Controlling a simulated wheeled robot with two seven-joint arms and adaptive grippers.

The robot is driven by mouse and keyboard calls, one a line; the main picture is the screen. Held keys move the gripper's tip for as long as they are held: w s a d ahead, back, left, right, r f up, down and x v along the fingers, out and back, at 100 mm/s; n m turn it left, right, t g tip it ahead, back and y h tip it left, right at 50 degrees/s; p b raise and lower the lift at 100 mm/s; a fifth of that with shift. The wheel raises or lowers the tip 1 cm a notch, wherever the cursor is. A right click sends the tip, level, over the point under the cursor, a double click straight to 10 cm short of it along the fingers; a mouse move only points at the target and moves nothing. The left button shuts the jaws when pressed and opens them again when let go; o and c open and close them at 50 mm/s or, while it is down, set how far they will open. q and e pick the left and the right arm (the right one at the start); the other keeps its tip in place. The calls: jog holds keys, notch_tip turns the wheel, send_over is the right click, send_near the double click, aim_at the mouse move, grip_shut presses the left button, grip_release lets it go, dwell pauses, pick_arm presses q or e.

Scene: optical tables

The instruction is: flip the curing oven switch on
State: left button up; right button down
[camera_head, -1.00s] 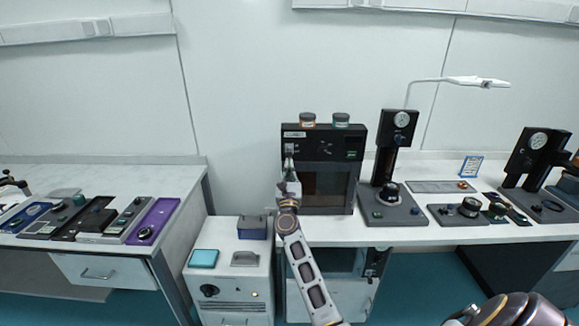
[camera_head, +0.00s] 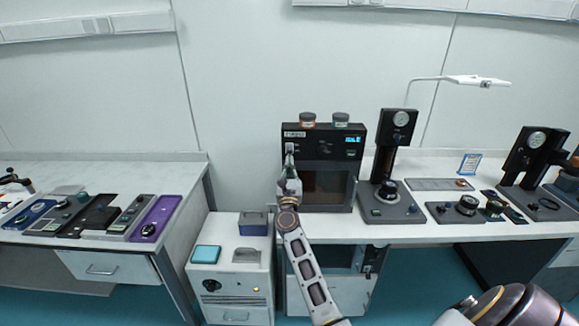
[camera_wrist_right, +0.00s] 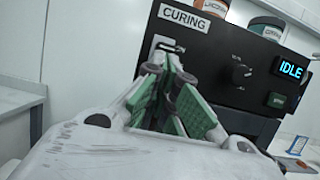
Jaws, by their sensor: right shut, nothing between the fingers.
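The curing oven (camera_head: 336,166) is a black box on the middle bench, with "CURING" on its label in the right wrist view (camera_wrist_right: 186,17). Its small display (camera_head: 352,139) is lit and reads "IDLE" in the right wrist view (camera_wrist_right: 290,69). My right gripper (camera_head: 290,150) is shut and empty, its tips at the upper left of the oven's front panel. The right wrist view shows its green-padded fingers (camera_wrist_right: 165,75) just in front of a pale switch plate (camera_wrist_right: 156,47). The fingers hide most of the switch. My left gripper is not in view.
An orange-banded jar (camera_head: 307,120) and a teal-banded jar (camera_head: 340,119) stand on the oven. A gauge stand (camera_head: 392,150) is close on its right. A knob (camera_wrist_right: 241,74) is on the oven panel.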

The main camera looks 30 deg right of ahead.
jog(key=shift+s+a+r, duration=0.1)
jog(key=shift+s+r, duration=0.1)
jog(key=shift+r, duration=0.25)
jog(key=shift+s+a+r, duration=0.1)
jog(key=shift+s+r, duration=0.05)
jog(key=shift+r, duration=0.3)
dwell(0.8)
jog(key=v, duration=1.2)
dwell(0.6)
dwell(0.5)
